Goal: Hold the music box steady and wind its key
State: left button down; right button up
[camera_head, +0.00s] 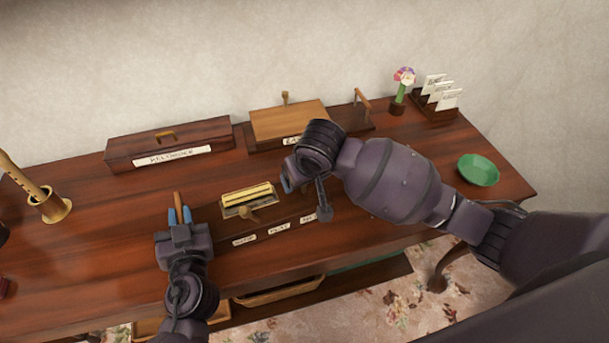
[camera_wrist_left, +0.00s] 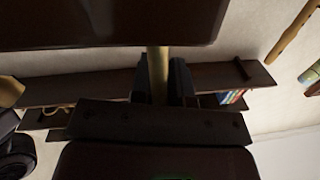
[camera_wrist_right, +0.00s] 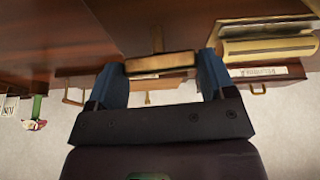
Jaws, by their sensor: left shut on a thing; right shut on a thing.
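The music box is a dark wooden body with a brass mechanism (camera_head: 250,197) on top and a small brass lever (camera_head: 247,213) in front of it. My left gripper (camera_head: 179,215) is shut on a light wooden post at the box's left side; the post (camera_wrist_left: 158,75) shows between its fingers in the left wrist view. My right gripper (camera_head: 287,182) is at the box's right side, shut on a T-shaped wooden key. The key's crossbar (camera_wrist_right: 160,63) spans between the blue fingers in the right wrist view; in the head view my wrist hides it.
A flower in a pot (camera_head: 398,98), a card rack (camera_head: 434,105) and a green bowl (camera_head: 478,170) are at the right. A recorder in a brass cup (camera_head: 48,205) stands left. Labels (camera_head: 279,228) line the front.

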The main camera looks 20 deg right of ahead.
pick_arm(q)
jog(key=shift+a, duration=0.1)
pick_arm(e)
jog(key=o, duration=0.9)
jog(key=v, duration=1.2)
pick_arm(q)
jog(key=c, duration=1)
grip_release()
jog(key=shift+s, duration=0.1)
